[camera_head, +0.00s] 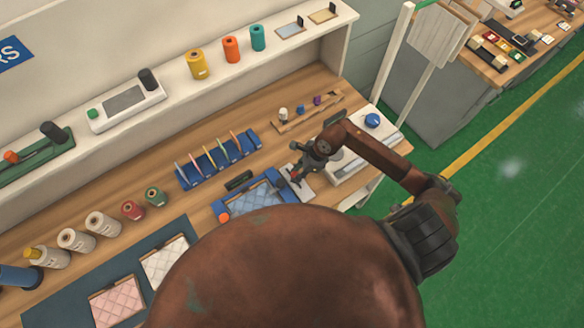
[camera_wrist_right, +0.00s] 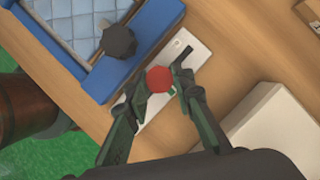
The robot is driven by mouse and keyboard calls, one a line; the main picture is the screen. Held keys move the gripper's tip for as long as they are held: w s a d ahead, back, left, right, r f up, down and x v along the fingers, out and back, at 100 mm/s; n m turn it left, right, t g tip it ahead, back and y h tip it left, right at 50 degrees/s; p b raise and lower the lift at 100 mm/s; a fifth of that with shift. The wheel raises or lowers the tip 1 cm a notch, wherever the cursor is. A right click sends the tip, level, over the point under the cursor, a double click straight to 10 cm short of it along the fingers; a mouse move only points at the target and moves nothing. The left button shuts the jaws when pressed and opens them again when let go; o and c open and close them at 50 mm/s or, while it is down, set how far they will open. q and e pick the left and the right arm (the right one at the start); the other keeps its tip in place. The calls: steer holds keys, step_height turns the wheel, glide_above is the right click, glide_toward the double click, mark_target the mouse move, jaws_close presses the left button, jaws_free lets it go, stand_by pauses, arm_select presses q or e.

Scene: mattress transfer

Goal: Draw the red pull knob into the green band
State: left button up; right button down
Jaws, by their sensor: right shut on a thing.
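The red pull knob (camera_wrist_right: 159,79) sits between the two fingers of my right gripper (camera_wrist_right: 158,88) in the right wrist view. The gripper is shut on it, above a pale plate (camera_wrist_right: 187,48) with a dark slot. A small bit of green shows beside the knob at a fingertip; the rest of the green band is hidden. In the head view the right gripper (camera_head: 296,176) reaches down to the plate (camera_head: 304,188) beside the blue tray, and the knob is only a small red spot there. My left gripper is not in view.
The blue frame (camera_wrist_right: 150,40) with a quilted light-blue pad and a dark knob (camera_wrist_right: 118,41) lies close beside the plate. A white block (camera_wrist_right: 275,128) stands on the other side. A blue rack (camera_head: 217,160) and a wooden strip with small pegs (camera_head: 307,112) are behind.

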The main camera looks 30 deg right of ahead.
steer(key=c, duration=1.7)
jaws_free()
steer(key=shift+o, duration=0.2)
steer(key=v, duration=1.2)
steer(key=shift+s, duration=0.1)
